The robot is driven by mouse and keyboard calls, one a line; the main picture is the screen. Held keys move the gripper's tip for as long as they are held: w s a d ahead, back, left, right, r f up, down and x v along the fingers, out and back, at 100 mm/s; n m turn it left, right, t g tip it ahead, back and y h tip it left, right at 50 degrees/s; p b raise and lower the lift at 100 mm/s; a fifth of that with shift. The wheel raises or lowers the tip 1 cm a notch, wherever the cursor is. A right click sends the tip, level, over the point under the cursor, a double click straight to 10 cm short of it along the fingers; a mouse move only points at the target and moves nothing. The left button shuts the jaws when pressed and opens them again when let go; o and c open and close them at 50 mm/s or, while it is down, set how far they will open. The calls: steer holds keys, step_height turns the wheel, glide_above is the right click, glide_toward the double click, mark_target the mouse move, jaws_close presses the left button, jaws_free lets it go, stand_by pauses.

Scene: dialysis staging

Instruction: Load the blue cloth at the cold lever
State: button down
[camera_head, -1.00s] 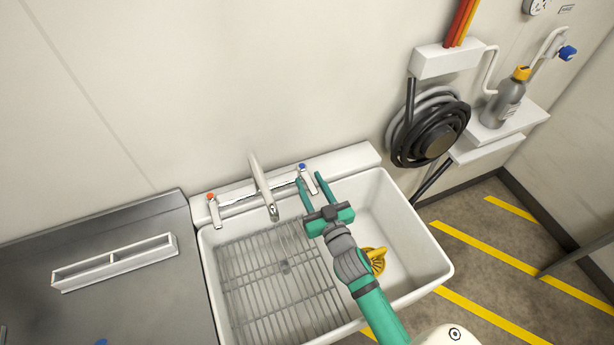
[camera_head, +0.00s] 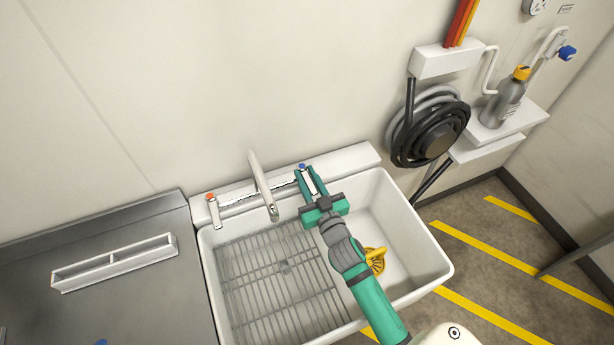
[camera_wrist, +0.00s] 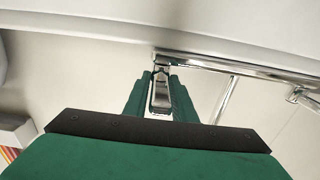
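The cold lever (camera_head: 309,181), pale with a blue cap (camera_head: 302,167), is at the right end of the tap bar on the sink's back rim. My gripper (camera_head: 306,180) is at this lever, its green fingers on either side and closed in on it. The wrist view shows the lever (camera_wrist: 161,95) between the fingertips, with little or no gap. No blue cloth is clearly seen; a small blue patch (camera_head: 101,342) at the bottom edge of the head view is too cut off to identify.
The white sink (camera_head: 432,250) holds a wire rack (camera_head: 270,285) and a yellow object (camera_head: 375,261). The spout (camera_head: 262,185) and red-capped lever (camera_head: 213,210) are left of my gripper. A coiled hose (camera_head: 410,140) hangs to the right.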

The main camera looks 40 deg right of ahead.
steer(key=shift+f, duration=0.1)
steer(key=shift+f+n+y, duration=0.15)
steer(key=shift+n+y, duration=0.35)
steer(key=shift+y, duration=0.2)
steer(key=shift+s+d+n+y, duration=0.1)
steer(key=shift+d+n+y, duration=0.15)
steer(key=shift+n+y, duration=0.65)
steer(key=shift+d+y, duration=0.15)
steer(key=shift+y, duration=0.55)
steer(key=c, duration=1.9)
jaws_free()
steer(key=o, duration=0.3)
steer(key=shift+w, duration=0.2)
